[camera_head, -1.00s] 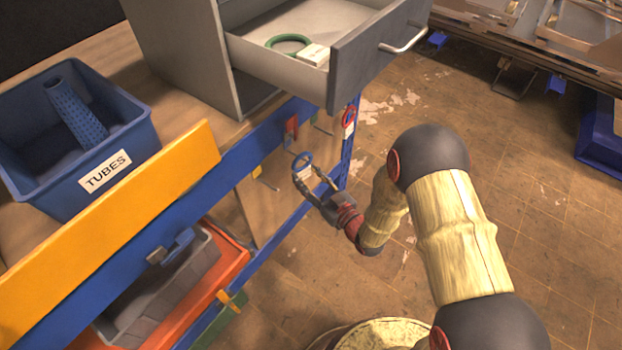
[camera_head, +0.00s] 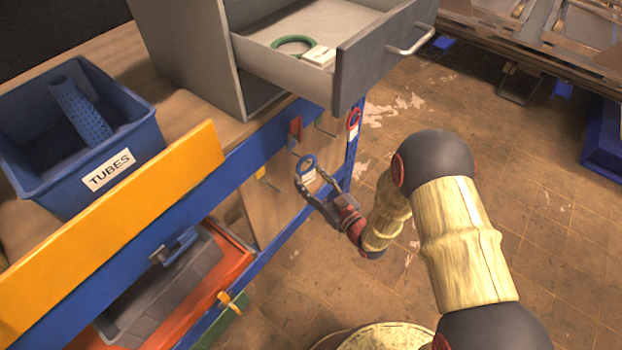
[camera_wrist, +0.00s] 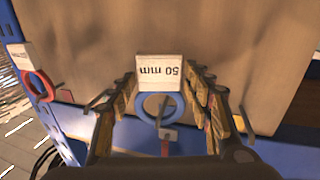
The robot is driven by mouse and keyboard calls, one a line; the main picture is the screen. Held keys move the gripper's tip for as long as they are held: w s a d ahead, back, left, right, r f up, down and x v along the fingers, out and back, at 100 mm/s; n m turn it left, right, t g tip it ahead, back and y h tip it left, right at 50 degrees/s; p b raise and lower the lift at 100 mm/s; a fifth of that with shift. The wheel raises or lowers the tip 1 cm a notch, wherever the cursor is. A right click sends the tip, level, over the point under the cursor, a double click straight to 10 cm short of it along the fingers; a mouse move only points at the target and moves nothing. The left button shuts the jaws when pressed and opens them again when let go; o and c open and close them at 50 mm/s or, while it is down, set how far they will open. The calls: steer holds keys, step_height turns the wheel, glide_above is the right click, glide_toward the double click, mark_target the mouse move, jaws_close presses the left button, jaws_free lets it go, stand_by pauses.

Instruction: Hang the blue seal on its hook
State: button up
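The blue seal (camera_head: 306,162) is a ring with a white tag below it, at the front of the bench. In the wrist view the blue seal (camera_wrist: 160,120) shows upside down, its tag reading "50 mm". A thin dark hook (camera_wrist: 162,108) appears to pass through the ring, though its tip is hard to make out. My gripper (camera_head: 320,182) is open around the seal. In the wrist view my gripper's fingers (camera_wrist: 162,82) stand on both sides of the tag with narrow gaps, apparently not touching it.
A red seal (camera_head: 353,119) hangs beside it near the bench's corner post. A grey drawer (camera_head: 385,55) stands open above, with a green ring (camera_head: 291,42) inside. A blue TUBES bin (camera_head: 140,135) sits on the bench at left. Open floor (camera_head: 540,210) lies to the right.

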steer(key=shift+o, duration=1.2)
steer(key=shift+s, duration=0.1)
steer(key=v, duration=1.1)
steer(key=shift+s+d, duration=0.3)
